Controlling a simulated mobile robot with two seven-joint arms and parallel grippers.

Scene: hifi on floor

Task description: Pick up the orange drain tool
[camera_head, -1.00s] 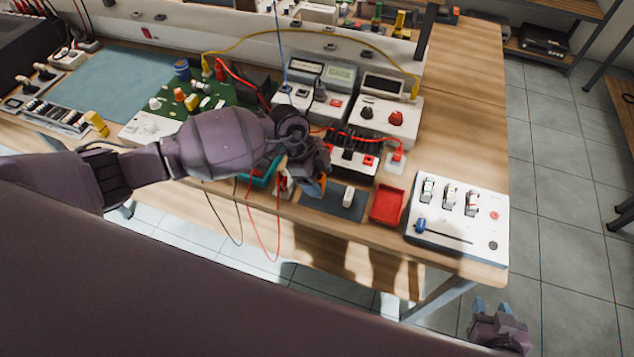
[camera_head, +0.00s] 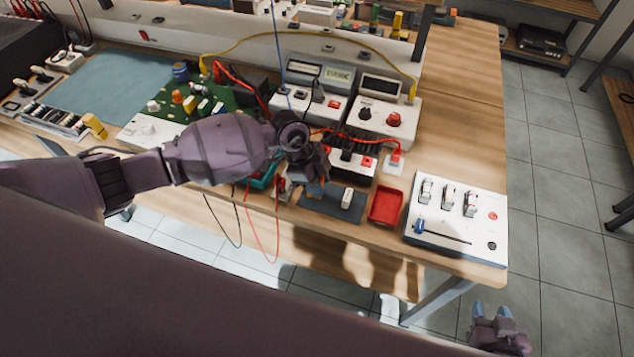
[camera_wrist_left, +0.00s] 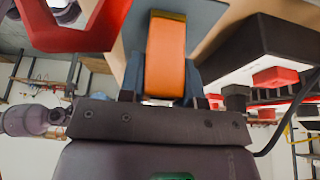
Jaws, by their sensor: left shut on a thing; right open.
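The orange drain tool (camera_wrist_left: 165,55) shows large in the left wrist view, upright in the picture between the fingers of my left gripper. In the head view the gripper and wrist hide most of the tool. My right gripper (camera_head: 493,312) is open and empty, low at the bottom right, beyond the bench's front edge.
A small white block (camera_head: 347,198) lies on the mat. A red tray (camera_head: 385,205) and a white switch panel (camera_head: 457,222) stand to the right. Instruments with cables (camera_head: 388,118) stand behind the gripper. Thin black and red wires hang off the front edge.

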